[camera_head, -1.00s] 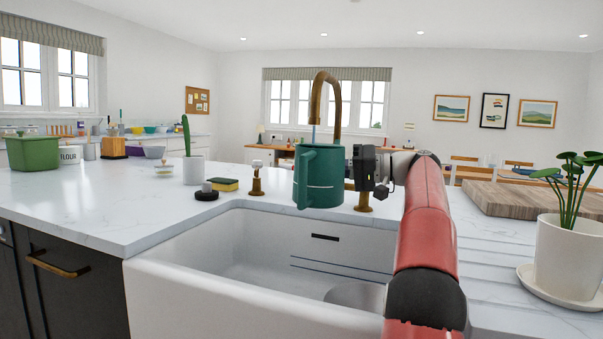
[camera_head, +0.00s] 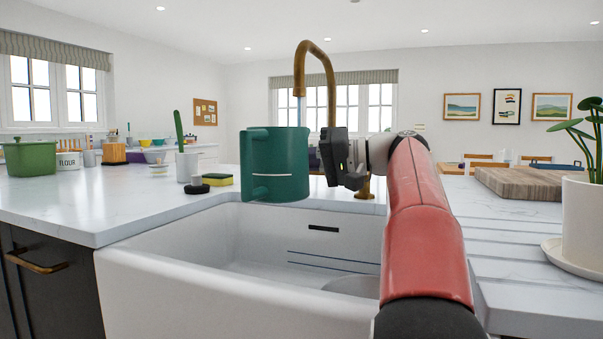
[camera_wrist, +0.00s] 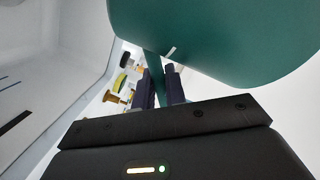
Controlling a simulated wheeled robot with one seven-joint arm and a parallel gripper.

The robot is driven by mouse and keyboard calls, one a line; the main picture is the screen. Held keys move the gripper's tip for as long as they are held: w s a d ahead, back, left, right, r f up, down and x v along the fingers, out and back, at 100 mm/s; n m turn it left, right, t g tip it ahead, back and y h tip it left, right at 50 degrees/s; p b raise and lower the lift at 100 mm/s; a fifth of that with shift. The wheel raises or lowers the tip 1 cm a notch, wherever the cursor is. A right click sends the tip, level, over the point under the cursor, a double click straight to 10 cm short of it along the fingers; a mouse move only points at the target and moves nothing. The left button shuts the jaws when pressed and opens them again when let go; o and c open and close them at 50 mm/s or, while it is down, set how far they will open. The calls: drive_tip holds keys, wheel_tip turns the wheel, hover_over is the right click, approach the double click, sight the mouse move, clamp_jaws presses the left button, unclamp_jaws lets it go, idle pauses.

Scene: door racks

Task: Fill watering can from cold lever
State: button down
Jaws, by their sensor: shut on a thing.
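The green watering can (camera_head: 280,160) hangs above the sink in the head view, roughly upright. A curved green part sticks out at its left. My gripper (camera_wrist: 160,85) is shut on a narrow green strip of the can, between its two dark fingers. In the head view my gripper (camera_head: 340,160) is at the can's right. The brass tap (camera_head: 330,75) arches above and behind the can. A thin pale-blue stream seems to run from its outlet toward the can's top; where it lands is hidden. A brass fitting (camera_head: 367,187) shows behind my gripper. The other lever is hidden.
The white sink (camera_head: 190,285) lies open below. A wooden board (camera_head: 530,182) and a potted plant (camera_head: 582,220) are at right.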

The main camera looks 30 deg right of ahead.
drive_tip(key=shift+s+a+r, duration=0.3)
drive_tip(key=shift+r, duration=0.1)
drive_tip(key=shift+s, duration=0.15)
drive_tip(key=shift+d+r+p, duration=0.1)
drive_tip(key=shift+p, duration=0.2)
drive_tip(key=shift+w+d+p, duration=0.45)
drive_tip(key=shift+w+p, duration=0.05)
drive_tip(key=shift+w, duration=0.05)
